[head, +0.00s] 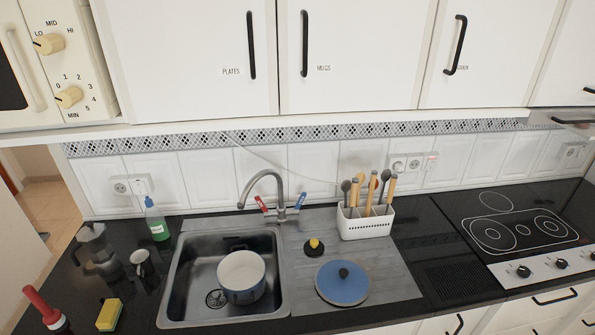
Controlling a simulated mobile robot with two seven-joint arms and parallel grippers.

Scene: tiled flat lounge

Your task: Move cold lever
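The blue cold lever (301,200) sits on the right side of the grey tap (280,197) behind the sink, tilted up and to the right. The red hot lever (261,203) is on the tap's left side, tilted up and to the left. The tap's spout arches left over the sink. No water stream can be made out. Neither of my grippers shows in the head view.
A pot (241,276) stands in the sink (178,300). On the drainboard (392,284) are a blue lid (342,282), a small brush (314,247) and a white utensil holder (366,224). A soap bottle (156,222), moka pot (97,246), mug (141,263) and sponge (109,314) stand left.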

